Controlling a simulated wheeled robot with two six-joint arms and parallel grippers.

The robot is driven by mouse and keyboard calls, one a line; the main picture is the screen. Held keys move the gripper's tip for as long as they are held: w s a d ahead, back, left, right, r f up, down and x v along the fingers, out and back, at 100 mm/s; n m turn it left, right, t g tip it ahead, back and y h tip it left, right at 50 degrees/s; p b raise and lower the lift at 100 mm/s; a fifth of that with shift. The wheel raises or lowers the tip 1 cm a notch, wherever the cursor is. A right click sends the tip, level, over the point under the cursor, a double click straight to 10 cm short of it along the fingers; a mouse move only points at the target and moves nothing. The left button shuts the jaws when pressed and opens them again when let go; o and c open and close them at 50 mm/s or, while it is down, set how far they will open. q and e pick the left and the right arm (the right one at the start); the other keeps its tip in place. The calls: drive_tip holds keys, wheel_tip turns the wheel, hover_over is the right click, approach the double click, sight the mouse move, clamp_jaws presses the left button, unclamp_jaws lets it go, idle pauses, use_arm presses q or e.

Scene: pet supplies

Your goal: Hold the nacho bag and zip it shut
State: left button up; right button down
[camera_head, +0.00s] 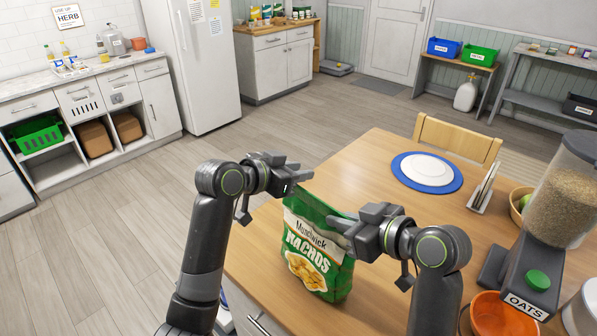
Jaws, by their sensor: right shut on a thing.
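The nacho bag (312,254) is green with a cream top band and a picture of chips. It stands upright near the table's front left edge. My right gripper (337,224) is shut on the bag's upper right edge. My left gripper (303,177) is at the bag's top left corner, its fingers over the top edge. Whether its jaws are apart or closed there is unclear. The zip along the top is largely hidden by the grippers and too small to make out.
The wooden table (372,170) is clear behind the bag. A blue mat (400,178) with a white plate (428,169) lies farther back. The oats dispenser (519,280) and an orange bowl (493,318) stand to the right. A chair (457,139) is at the far edge.

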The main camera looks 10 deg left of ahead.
use_arm(q)
drive_tip(key=o, duration=0.4)
use_arm(e)
drive_tip(key=shift+f, duration=0.15)
use_arm(q)
drive_tip(key=v, duration=1.2)
use_arm(e)
drive_tip(key=c, duration=1.5)
unclamp_jaws()
drive_tip(key=v, duration=1.2)
